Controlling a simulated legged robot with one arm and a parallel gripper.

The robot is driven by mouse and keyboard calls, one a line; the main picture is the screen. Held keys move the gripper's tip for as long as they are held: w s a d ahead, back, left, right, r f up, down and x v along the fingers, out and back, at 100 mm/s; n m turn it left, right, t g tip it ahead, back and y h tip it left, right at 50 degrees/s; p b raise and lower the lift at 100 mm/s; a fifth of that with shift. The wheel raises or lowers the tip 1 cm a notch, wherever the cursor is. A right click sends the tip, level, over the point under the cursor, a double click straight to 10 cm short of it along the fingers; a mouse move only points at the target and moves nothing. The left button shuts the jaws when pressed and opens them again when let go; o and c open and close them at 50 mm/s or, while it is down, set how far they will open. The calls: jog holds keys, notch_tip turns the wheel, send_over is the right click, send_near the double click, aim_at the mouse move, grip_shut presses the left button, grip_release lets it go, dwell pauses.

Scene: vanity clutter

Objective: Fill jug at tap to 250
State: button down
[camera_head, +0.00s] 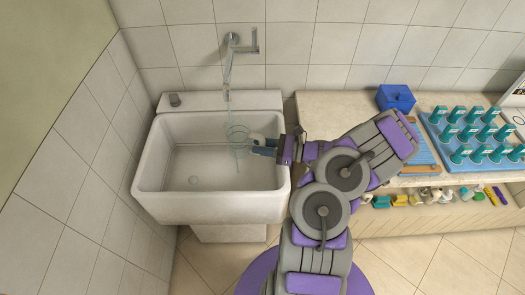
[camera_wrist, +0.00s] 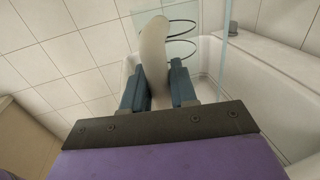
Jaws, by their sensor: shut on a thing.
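The clear jug (camera_head: 237,133) is held over the sink basin, below the wall tap (camera_head: 231,40). My gripper (camera_head: 262,147) reaches in from the right and is shut on the jug's pale handle. In the wrist view, the curved handle (camera_wrist: 152,42) stands between the two fingers of my gripper (camera_wrist: 158,80). The see-through jug wall (camera_wrist: 176,50) with dark rings shows just beyond it. A thin, pale, see-through column (camera_head: 227,88) hangs under the tap and shows in the wrist view (camera_wrist: 227,40) beside the jug. The fill level and marks cannot be read.
The white sink (camera_head: 160,180) stands in the corner, its rim around the jug. To the right, a counter (camera_head: 320,108) carries a blue box (camera_head: 396,97) and a blue tray (camera_head: 440,140) of several teal-topped items. A shelf below holds small bottles (camera_head: 420,195).

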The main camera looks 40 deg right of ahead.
jog(key=w+d+f+b, duration=0.1)
jog(key=w+f+b, duration=0.1)
jog(key=w, duration=0.4)
jog(key=w+d+f+b, duration=0.1)
jog(key=w+d+b, duration=0.1)
jog(key=w, duration=0.4)
jog(key=shift+d+f+b, duration=0.3)
jog(key=shift+f, duration=0.05)
jog(key=shift+s, duration=0.1)
dwell(3.6)
jog(key=s+a+p, duration=0.2)
jog(key=s+p, duration=0.1)
jog(key=s, duration=0.3)
jog(key=shift+s+a, duration=0.2)
jog(key=shift+s, duration=0.05)
